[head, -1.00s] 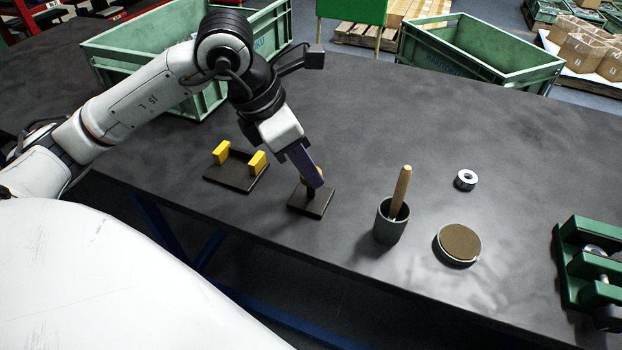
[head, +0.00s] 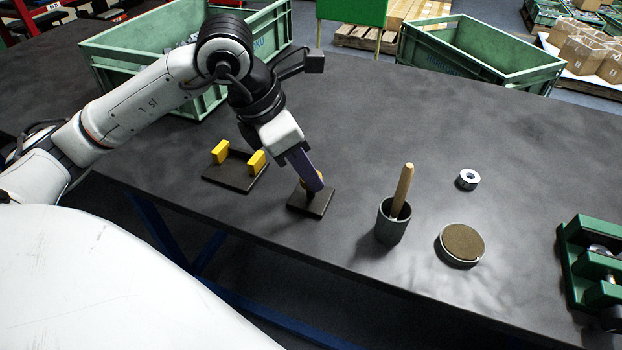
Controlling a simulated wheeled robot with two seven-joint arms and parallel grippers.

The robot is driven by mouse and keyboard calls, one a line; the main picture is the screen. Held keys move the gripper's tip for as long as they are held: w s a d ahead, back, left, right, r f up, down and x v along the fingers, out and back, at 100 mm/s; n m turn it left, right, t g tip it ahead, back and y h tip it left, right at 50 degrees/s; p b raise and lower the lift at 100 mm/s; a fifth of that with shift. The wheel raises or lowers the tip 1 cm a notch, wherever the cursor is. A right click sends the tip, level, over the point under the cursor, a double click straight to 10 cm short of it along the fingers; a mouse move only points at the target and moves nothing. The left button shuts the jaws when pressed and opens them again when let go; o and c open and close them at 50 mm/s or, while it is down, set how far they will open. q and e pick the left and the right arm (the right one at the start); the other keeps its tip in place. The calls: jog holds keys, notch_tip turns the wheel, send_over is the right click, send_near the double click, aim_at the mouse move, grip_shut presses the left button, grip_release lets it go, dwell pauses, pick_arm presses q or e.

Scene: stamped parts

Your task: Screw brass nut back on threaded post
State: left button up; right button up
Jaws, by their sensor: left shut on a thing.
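My left gripper (head: 312,183) points down over a small dark square base (head: 312,203) near the front of the bench. Its fingers are shut on the brass nut (head: 320,180), of which only a small golden part shows beside them. The nut is at the threaded post above the base. The post is mostly hidden by the fingers, so I cannot tell how far down the nut sits on the thread. My right gripper is not in view.
A dark plate with two yellow blocks (head: 257,162) lies left of the base. To the right stand a grey cup (head: 391,229) with a wooden handle (head: 403,188), a round brown-topped dish (head: 462,243), a metal ring (head: 467,179) and a green vise (head: 592,265). Green crates (head: 480,50) stand behind.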

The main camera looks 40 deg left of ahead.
pick_arm(q)
jog(key=o, duration=1.2)
jog(key=p+v, duration=0.1)
jog(key=v, duration=0.9)
jog(key=shift+r, duration=0.2)
